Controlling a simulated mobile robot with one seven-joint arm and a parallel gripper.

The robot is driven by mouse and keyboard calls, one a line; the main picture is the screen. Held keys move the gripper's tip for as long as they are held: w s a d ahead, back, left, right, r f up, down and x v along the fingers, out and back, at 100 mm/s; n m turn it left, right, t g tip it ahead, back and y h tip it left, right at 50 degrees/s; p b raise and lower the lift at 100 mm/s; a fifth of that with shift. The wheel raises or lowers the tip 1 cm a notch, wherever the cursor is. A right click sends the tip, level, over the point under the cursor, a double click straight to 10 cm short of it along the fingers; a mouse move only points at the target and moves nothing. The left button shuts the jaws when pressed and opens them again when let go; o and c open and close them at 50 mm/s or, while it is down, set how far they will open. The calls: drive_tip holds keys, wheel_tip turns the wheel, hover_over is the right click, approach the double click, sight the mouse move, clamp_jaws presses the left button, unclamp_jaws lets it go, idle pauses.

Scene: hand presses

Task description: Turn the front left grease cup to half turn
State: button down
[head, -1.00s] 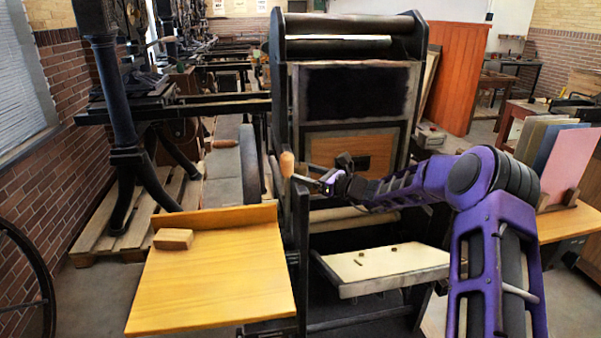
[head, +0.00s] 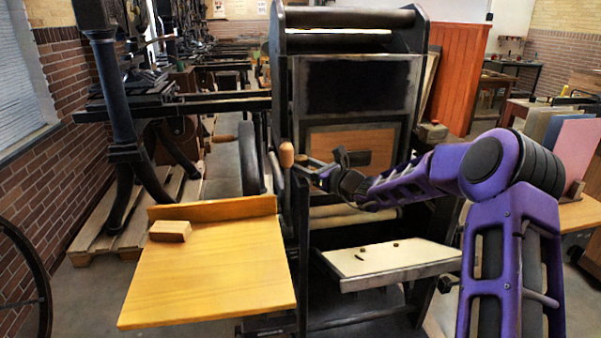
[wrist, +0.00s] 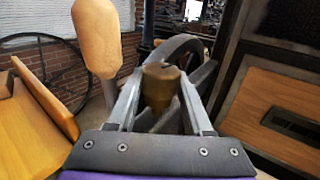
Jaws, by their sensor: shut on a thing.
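My gripper (wrist: 160,78) is shut on a small round brass-coloured cup, the grease cup (wrist: 158,90), with one finger on each side of it in the wrist view. The cup's top faces the camera, and no turn mark can be made out on it. In the head view my gripper (head: 312,167) reaches in from the right to the left side frame of the black press (head: 299,235), just right of an upright wooden handle (head: 286,153). The cup is too small to make out there.
The wooden handle stands close left of my fingers in the wrist view (wrist: 97,38). A dark wheel rim (wrist: 178,45) lies behind the cup. A yellow wooden board (head: 215,275) with a wooden block (head: 170,231) is at left, and a pale tray (head: 392,262) sits below my arm.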

drive_tip(key=m+t+h+b, duration=0.1)
drive_tip(key=h+b, duration=0.1)
drive_tip(key=b, duration=0.1)
drive_tip(key=shift+f+m+t, duration=0.3)
drive_tip(key=shift+m+t, duration=0.1)
drive_tip(key=shift+r+m+t+h+b, duration=0.25)
drive_tip(key=shift+m+t+h+b, duration=0.5)
drive_tip(key=shift+h, duration=0.65)
drive_tip(key=shift+m+t+h, duration=0.25)
drive_tip(key=shift+m+h, duration=0.05)
drive_tip(key=shift+m, duration=0.15)
drive_tip(key=shift+c, duration=1.6)
unclamp_jaws()
